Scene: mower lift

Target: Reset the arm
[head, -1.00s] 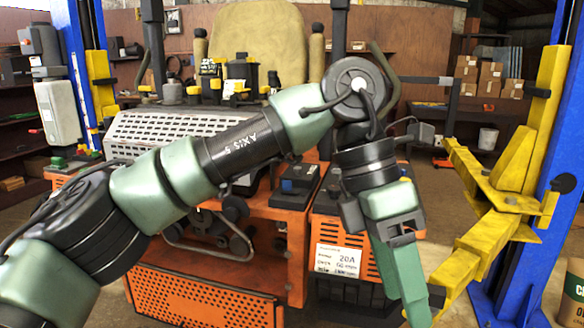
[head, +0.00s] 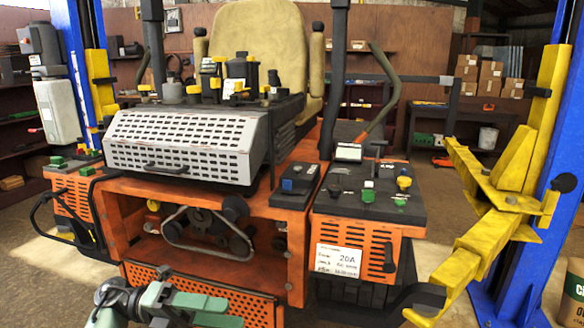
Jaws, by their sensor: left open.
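My left arm shows only at the bottom left edge, and most of it is out of frame. My left gripper (head: 234,312) has two green fingers pointing right, with a gap between them. It is open and empty, low in front of the orange mower's perforated lower panel (head: 200,296). My right gripper is not in view.
The orange mower (head: 225,190) fills the middle, with a grey perforated cover (head: 180,145), a tan seat (head: 255,45) and a control panel (head: 365,195) at right. A yellow lift arm (head: 480,245) and blue post (head: 555,190) stand at right.

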